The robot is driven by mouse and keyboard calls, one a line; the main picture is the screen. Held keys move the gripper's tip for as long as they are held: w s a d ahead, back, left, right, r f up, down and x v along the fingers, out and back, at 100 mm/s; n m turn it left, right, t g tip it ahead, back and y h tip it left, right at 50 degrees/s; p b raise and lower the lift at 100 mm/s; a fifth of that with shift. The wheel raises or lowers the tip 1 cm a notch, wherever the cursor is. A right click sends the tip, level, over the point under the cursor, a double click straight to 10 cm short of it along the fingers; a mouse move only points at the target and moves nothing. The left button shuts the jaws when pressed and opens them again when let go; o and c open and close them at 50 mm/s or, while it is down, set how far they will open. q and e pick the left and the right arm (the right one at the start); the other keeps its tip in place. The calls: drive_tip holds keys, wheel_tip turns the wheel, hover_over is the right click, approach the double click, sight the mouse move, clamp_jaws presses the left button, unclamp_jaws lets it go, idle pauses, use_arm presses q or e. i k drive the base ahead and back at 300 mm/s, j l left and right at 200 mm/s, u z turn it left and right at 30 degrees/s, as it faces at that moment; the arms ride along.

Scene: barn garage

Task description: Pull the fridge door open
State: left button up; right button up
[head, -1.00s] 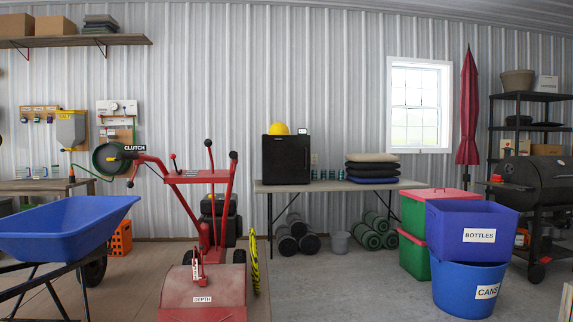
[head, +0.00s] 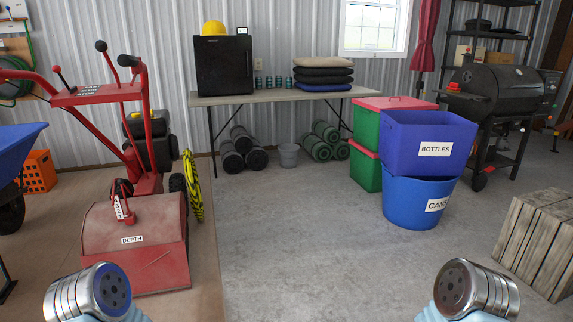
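The fridge (head: 224,65) is a small black box-shaped unit on a long table against the corrugated wall, left of centre in the head view. Its door faces me and looks shut; a handle cannot be made out. A yellow hard hat (head: 214,28) sits on top of it, with a small dark object beside the hat. Round metal parts of my two arms show at the bottom left and bottom right, far from the fridge. No gripper fingers show in the view.
The table (head: 270,95) also holds small cans and stacked cushions (head: 323,74). A red tiller (head: 140,225) stands front left. Blue bins (head: 418,202) and a wooden crate (head: 535,240) stand right. The concrete floor (head: 300,240) between is clear. Rolled mats and a bucket lie under the table.

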sight(224, 66)
drive_tip(key=i+z, duration=0.15)
drive_tip(key=i, duration=2.35)
